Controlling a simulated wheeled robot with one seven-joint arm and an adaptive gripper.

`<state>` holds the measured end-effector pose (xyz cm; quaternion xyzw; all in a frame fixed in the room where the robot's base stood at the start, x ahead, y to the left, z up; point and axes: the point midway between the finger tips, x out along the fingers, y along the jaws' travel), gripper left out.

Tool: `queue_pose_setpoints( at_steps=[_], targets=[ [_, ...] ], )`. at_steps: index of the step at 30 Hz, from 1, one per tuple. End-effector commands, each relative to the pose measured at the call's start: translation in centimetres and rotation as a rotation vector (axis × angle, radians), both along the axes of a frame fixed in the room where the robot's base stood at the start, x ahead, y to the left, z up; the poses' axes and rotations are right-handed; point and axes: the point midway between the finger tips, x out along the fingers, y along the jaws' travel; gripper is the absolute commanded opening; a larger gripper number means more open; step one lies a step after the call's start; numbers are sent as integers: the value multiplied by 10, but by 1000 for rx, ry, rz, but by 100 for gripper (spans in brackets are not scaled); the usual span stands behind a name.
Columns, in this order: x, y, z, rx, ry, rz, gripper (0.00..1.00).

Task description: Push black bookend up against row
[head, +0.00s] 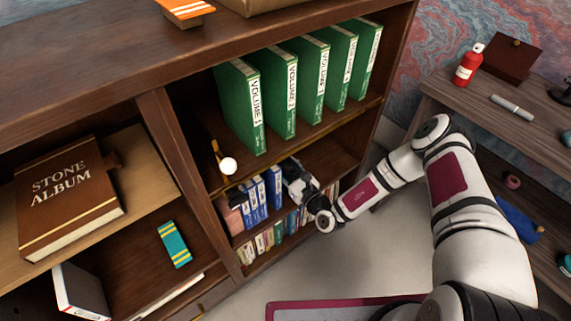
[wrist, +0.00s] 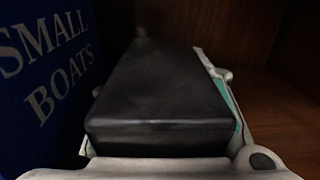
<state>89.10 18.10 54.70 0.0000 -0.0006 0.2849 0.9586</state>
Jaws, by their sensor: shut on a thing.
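The black bookend (wrist: 160,95) fills the middle of the wrist view as a dark block, with pale gripper parts at its sides. My gripper (head: 298,184) is shut on it, inside the middle compartment of the bookcase, just right of the row of blue books (head: 262,193). The nearest blue book, marked "SMALL BOATS" (wrist: 45,70), stands upright close to the left of the bookend. Whether they touch I cannot tell. In the head view my gripper hides the bookend, and the fingertips are not clear in the wrist view.
Green volumes (head: 290,92) stand on the shelf above. A brownish block (head: 230,216) is at the row's left end. Small books (head: 262,242) fill the shelf below. Bare wooden shelf (wrist: 285,115) lies right of the bookend. A side desk (head: 510,125) stands at right.

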Motion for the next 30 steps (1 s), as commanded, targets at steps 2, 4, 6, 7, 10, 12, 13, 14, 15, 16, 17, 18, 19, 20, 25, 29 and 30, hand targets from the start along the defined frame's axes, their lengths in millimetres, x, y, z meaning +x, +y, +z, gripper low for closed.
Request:
queue_pose_setpoints(
  at_steps=[2, 4, 6, 7, 10, 12, 13, 14, 15, 16, 17, 18, 19, 20, 25, 29, 30],
  targets=[
    [-3, 3, 0, 1, 3, 3, 0],
    [-4, 5, -1, 1, 3, 3, 0],
    [-5, 6, -1, 1, 3, 3, 0],
    [-6, 7, -1, 0, 4, 3, 0],
    [-7, 9, -1, 0, 4, 3, 0],
    [-8, 10, -1, 0, 4, 3, 0],
    [-9, 11, -1, 0, 4, 3, 0],
    [-9, 12, -1, 0, 4, 3, 0],
    [-10, 12, -1, 0, 4, 3, 0],
    [-10, 13, -1, 0, 4, 3, 0],
    [-11, 14, -1, 0, 4, 3, 0],
    [-11, 15, -1, 0, 4, 3, 0],
    [-12, 15, -1, 0, 4, 3, 0],
    [-12, 16, -1, 0, 4, 3, 0],
    [-15, 20, -1, 0, 4, 3, 0],
    [-17, 23, -1, 0, 4, 3, 0],
    [-18, 24, -1, 0, 4, 3, 0]
  ],
)
